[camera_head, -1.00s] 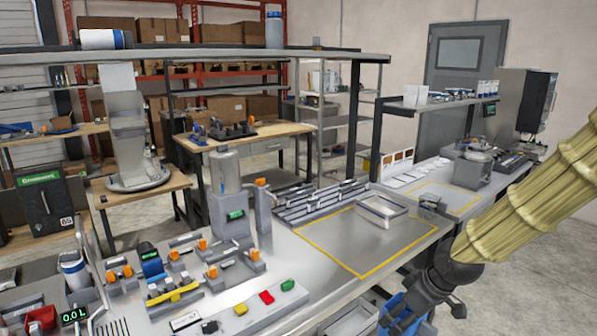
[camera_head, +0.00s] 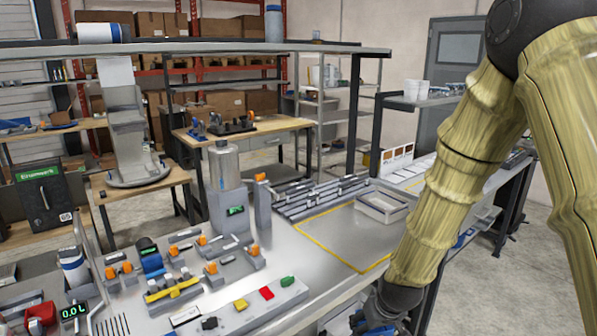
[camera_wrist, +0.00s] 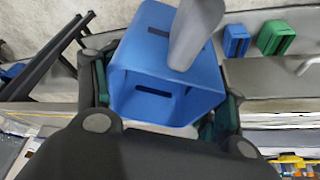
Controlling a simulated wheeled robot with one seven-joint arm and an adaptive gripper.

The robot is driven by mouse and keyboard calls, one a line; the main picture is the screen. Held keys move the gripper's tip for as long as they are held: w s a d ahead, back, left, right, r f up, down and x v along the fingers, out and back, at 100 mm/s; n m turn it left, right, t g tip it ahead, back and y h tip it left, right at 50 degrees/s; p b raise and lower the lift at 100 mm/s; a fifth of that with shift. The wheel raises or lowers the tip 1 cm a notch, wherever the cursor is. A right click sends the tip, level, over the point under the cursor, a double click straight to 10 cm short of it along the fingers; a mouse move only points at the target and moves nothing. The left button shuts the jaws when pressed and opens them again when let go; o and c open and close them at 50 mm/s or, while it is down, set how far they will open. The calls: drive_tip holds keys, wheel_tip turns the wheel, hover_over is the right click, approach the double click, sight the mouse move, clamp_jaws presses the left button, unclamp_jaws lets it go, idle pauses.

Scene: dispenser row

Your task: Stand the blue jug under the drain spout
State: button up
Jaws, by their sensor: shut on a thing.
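In the wrist view a blue box-shaped vessel (camera_wrist: 150,74) with dark slots in its walls, which I take for the blue jug, lies between my gripper's (camera_wrist: 162,92) teal-padded fingers. A grey rounded shape (camera_wrist: 196,28) covers part of it. My gripper is shut on it. In the head view my gripper (camera_head: 376,318) is low, beside the bench's front edge, at the bottom of the picture, and the vessel is mostly hidden there. I cannot pick out the drain spout with certainty. A silver cylinder (camera_head: 224,166) stands on a grey column with a green display.
The bench (camera_head: 330,250) has a yellow-outlined area with a clear tray (camera_head: 382,207) at its back right. Orange-topped fittings (camera_head: 212,268) and coloured buttons (camera_head: 266,293) crowd the left. A raised shelf (camera_head: 230,48) crosses above. Small blue (camera_wrist: 236,40) and green (camera_wrist: 275,38) boxes show in the wrist view.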

drive_tip(key=shift+s+a+f+m, duration=0.1)
drive_tip(key=shift+a+f+m, duration=0.15)
drive_tip(key=shift+f, duration=0.2)
drive_tip(key=shift+s+a+f+m, duration=0.1)
drive_tip(key=shift+f+m, duration=0.25)
drive_tip(key=shift+f, duration=0.05)
drive_tip(key=shift+w+f+m+h, duration=0.15)
drive_tip(key=shift+f+m+h, duration=0.2)
drive_tip(key=shift+f, duration=0.3)
drive_tip(key=shift+s+f, duration=0.2)
drive_tip(key=shift+f, duration=0.1)
drive_tip(key=s+f, duration=0.6)
drive_tip(key=f, duration=0.1)
drive_tip(key=shift+a+f, duration=0.1)
